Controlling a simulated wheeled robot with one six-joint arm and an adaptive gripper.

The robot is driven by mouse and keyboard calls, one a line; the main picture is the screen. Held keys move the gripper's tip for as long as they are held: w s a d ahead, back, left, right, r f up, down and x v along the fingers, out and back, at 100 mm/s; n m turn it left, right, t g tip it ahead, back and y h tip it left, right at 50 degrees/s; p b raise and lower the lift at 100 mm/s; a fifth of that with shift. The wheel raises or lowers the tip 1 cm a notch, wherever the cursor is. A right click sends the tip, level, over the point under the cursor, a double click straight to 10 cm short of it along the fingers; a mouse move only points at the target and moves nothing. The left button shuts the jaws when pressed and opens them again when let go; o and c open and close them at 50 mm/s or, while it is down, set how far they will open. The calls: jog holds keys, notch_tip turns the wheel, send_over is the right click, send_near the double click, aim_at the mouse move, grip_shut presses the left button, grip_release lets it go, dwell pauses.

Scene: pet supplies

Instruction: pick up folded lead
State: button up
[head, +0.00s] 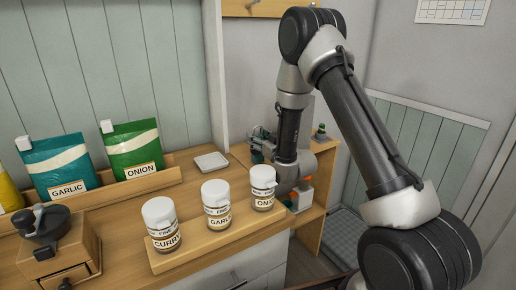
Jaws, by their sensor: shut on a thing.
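I cannot make out a folded lead in the head view. My arm comes in from the right and bends down to the far right end of the wooden counter (130,215). Its wrist part is just behind the right-hand spice jar. I cannot make out my gripper's fingers or anything between them. Small dark and grey shapes beside and behind the wrist are too small to identify.
Three white-lidded jars, curry (163,226), garlic (216,206) and onion (262,190), stand on a low wooden stand. Garlic (57,166) and onion (133,152) pouches, a grinder (52,245) and a white dish (211,162) are left and behind.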

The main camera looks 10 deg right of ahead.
notch_tip(320, 180, up, 10)
dwell(0.6)
dwell(0.4)
